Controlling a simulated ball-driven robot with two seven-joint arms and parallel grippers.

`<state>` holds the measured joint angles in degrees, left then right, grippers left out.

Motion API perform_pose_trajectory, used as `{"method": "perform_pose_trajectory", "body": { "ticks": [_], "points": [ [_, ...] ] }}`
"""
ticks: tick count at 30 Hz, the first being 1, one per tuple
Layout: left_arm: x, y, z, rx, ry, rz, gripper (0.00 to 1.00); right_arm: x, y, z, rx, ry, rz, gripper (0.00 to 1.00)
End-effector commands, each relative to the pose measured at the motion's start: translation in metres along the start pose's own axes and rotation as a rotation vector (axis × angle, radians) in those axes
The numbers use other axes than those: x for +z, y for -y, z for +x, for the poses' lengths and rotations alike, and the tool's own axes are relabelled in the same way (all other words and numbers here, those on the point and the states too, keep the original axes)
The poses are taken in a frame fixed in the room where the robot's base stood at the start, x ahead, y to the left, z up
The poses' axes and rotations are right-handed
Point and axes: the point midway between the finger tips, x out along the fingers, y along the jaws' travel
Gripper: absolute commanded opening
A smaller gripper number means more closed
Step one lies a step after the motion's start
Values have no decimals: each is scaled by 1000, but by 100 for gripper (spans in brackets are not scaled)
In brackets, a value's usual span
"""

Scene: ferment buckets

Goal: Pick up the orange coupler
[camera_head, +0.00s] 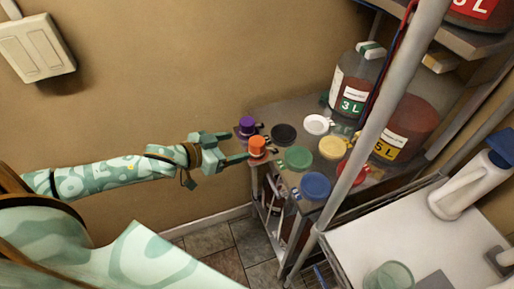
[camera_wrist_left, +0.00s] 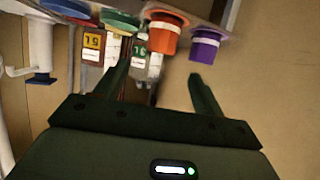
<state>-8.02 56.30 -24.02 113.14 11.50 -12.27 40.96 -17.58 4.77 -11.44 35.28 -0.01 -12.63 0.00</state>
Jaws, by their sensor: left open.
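The orange coupler (camera_head: 257,146) stands on the near left corner of a dark shelf top, beside the purple coupler (camera_head: 246,125). My left gripper (camera_head: 235,147) comes in from the left, open, with its fingertips close to the orange coupler. In the left wrist view the orange coupler (camera_wrist_left: 163,36) shows ahead of the gap between the fingers (camera_wrist_left: 160,65), with the purple coupler (camera_wrist_left: 205,45) to its right. Nothing is held between the fingers. I cannot tell whether a finger touches the coupler. My right gripper is not in view.
Black (camera_head: 284,134), white (camera_head: 317,124), green (camera_head: 298,158), yellow (camera_head: 332,147) and blue (camera_head: 315,185) discs sit on the shelf top. Labelled jugs (camera_head: 352,85) stand behind. A grey post (camera_head: 385,110) crosses in front. A white counter (camera_head: 385,235) is at right.

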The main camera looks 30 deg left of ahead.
Motion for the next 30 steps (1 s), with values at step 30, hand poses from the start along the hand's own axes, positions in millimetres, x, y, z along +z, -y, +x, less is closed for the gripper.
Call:
{"method": "perform_pose_trajectory", "body": {
  "ticks": [30],
  "points": [
    [5,0,92,1,1,2,47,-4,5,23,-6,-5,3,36]
  ]
}}
